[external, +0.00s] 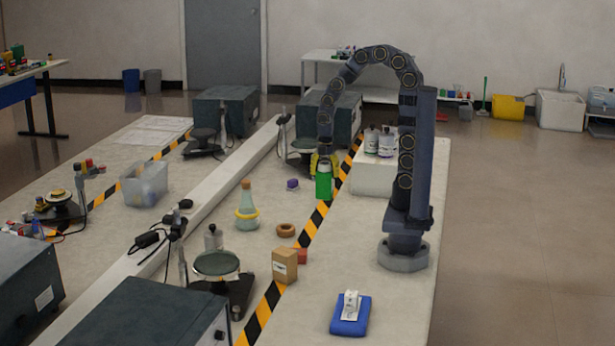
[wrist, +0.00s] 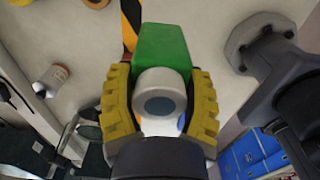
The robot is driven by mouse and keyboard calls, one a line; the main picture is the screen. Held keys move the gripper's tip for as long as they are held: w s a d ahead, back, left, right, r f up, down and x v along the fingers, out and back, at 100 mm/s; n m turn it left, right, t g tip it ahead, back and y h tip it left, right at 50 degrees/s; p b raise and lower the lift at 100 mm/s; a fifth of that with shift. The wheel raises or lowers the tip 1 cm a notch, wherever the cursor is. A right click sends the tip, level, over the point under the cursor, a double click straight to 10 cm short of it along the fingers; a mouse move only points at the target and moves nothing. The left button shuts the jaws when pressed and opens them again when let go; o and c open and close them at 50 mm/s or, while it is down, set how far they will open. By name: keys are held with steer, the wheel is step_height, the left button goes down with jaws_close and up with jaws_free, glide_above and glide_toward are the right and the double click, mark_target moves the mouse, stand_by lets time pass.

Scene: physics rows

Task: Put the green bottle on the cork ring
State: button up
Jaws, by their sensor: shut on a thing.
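The green bottle (external: 323,184) is upright between the yellow fingers of my gripper (external: 324,165). In the wrist view the green bottle (wrist: 163,48), with its pale cap toward the camera, sits between the two ridged yellow fingers of my gripper (wrist: 160,105), which is shut on it. Whether its base touches the bench is hard to tell. The brown cork ring (external: 286,230) lies on the bench, nearer the external camera and left of the bottle, apart from it. Nothing stands on the ring.
A purple block (external: 292,184) lies left of the bottle. A white box (external: 375,178) with bottles stands right.

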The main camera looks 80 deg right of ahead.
steer(key=w+d+f, duration=0.2)
steer(key=w+f, duration=1.1)
steer(key=shift+w+d, duration=0.25)
steer(key=shift+f, duration=0.1)
steer(key=o, duration=1.1)
steer(key=shift+c, duration=0.2)
